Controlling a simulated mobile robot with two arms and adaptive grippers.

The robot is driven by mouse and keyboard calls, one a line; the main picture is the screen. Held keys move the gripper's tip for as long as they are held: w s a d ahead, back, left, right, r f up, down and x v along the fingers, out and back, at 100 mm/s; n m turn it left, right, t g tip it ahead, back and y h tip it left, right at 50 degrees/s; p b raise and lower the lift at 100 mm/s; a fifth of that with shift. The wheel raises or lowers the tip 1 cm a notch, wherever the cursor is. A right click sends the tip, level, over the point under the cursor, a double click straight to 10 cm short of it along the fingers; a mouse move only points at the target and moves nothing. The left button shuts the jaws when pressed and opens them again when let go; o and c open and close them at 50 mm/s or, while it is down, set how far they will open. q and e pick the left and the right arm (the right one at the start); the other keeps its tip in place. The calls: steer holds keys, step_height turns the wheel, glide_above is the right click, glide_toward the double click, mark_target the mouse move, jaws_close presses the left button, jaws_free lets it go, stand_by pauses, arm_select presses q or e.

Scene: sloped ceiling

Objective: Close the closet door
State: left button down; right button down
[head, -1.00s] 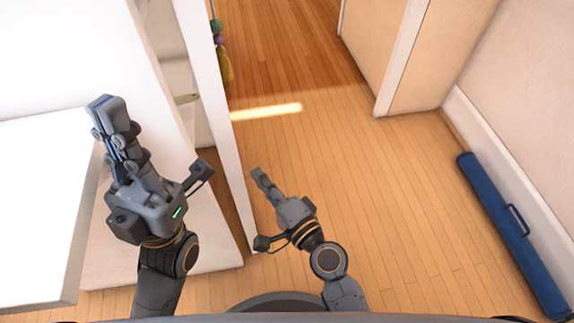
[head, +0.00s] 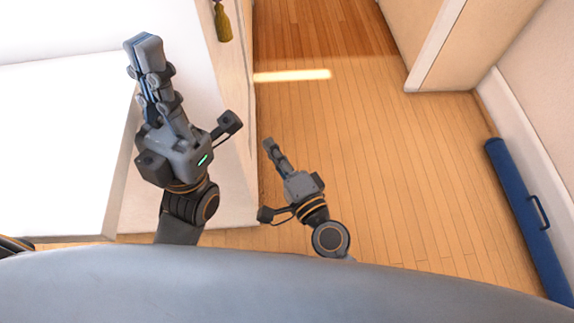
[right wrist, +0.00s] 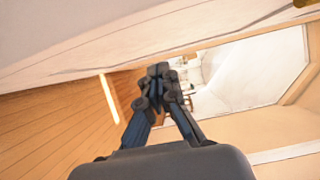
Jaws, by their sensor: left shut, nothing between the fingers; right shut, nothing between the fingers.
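A pale upright panel (head: 238,85), apparently the closet door, stands between my two arms in the head view. A yellow tassel (head: 222,22) hangs by its upper part. Its lower part and hinge side are partly hidden behind my left arm, and I cannot tell how far open it is. My left gripper (head: 144,42) is shut and empty, left of the panel in front of white surfaces. My right gripper (head: 268,145) is shut and empty, just right of the panel above the wood floor. The right wrist view shows its closed fingers (right wrist: 158,72) touching nothing clearly.
A white block-like surface (head: 60,150) fills the left. The wood floor (head: 390,170) is clear in the middle. A blue roll with a handle (head: 525,215) lies along the right wall's baseboard. A pale wall corner (head: 430,55) stands at the upper right.

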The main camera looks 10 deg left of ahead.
steer(key=v, duration=1)
steer(key=shift+s+d, duration=0.2)
steer(key=shift+s, duration=0.1)
